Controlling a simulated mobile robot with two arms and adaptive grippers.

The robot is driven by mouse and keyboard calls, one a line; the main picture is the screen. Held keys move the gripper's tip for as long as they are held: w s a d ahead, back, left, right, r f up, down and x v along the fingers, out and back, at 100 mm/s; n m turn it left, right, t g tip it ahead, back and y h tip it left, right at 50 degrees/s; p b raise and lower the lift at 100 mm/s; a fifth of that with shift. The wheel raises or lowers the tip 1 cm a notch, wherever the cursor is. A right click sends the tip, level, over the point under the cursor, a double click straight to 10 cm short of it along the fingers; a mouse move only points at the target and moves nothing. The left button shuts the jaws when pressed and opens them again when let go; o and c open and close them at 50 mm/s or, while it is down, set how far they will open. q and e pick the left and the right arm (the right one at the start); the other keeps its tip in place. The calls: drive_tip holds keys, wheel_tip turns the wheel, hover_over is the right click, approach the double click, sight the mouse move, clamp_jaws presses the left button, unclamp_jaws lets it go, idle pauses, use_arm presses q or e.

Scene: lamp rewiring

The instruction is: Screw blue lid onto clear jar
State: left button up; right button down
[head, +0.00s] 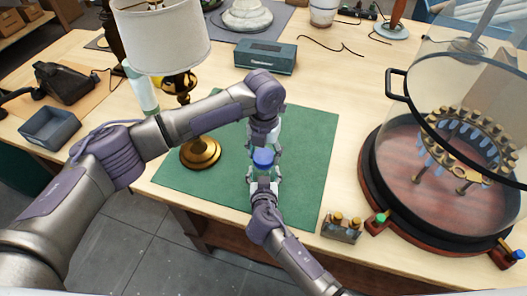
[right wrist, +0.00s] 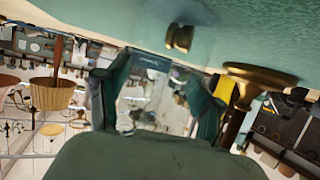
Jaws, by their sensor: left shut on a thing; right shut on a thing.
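The blue lid (head: 263,157) is over the green mat, between my two grippers. My left gripper (head: 264,147) comes down from above and is shut on the lid. My right gripper (head: 264,176) comes from the near side and is shut on the clear jar (head: 262,169), just below the lid. The jar is mostly hidden by the fingers. Lid and jar look lined up, but I cannot tell whether their threads are engaged. In the right wrist view, the dark fingers of my right gripper (right wrist: 160,105) stand on both sides of the see-through jar (right wrist: 152,90).
The green mat (head: 305,150) lies around the grippers. A brass lamp (head: 200,152) with a white shade stands close to my left arm. A teal box (head: 265,57) is behind. A glass-domed round stand (head: 385,205) and small block with brass pieces (head: 342,228) are at right.

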use_arm(q)
drive_tip(key=m, duration=0.5)
drive_tip(key=shift+m, duration=0.4)
drive_tip(key=o, duration=0.7)
drive_tip(key=shift+r, duration=2.3)
drive_tip(key=shift+c, duration=0.5)
